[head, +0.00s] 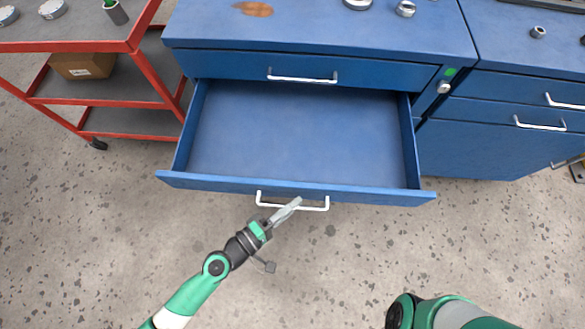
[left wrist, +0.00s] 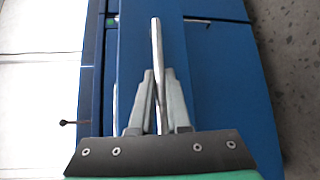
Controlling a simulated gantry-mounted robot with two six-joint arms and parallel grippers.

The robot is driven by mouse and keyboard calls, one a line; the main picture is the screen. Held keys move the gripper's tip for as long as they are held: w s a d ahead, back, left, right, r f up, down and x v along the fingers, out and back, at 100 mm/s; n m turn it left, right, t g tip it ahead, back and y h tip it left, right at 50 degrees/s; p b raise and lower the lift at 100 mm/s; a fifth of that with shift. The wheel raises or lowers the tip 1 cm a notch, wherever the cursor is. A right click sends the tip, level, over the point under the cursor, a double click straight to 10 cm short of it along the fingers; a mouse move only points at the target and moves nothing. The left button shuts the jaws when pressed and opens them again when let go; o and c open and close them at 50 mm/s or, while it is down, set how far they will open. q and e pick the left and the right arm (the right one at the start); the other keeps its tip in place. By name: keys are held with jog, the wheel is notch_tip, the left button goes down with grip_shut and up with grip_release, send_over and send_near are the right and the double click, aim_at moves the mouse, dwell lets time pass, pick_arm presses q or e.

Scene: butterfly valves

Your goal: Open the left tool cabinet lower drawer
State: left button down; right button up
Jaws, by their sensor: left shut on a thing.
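The left tool cabinet is blue, and its lower drawer (head: 300,135) stands pulled well out, showing an empty interior. The drawer front carries a white bar handle (head: 314,208). My left gripper (head: 294,204) is at the middle of this handle, shut on it. In the left wrist view the handle (left wrist: 156,60) runs between the two fingers of my left gripper (left wrist: 158,85), with the blue drawer front behind it. My right arm shows only in part at the bottom right of the head view, and its gripper is not visible.
The upper drawer (head: 230,68) is closed, its handle (head: 302,77) above the open one. A red cart (head: 70,46) with a cardboard box (head: 82,65) stands at left. A second blue cabinet (head: 480,150) adjoins at right. Speckled floor (head: 340,260) in front is clear.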

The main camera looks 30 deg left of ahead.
pick_arm(q)
jog(key=c, duration=0.9)
grip_release()
jog(key=shift+w, duration=0.1)
jog(key=shift+s+a, duration=0.2)
jog(key=shift+s, duration=0.2)
jog(key=shift+b+v, duration=1.15)
jog(key=shift+v, duration=4.3)
jog(key=shift+r, duration=0.1)
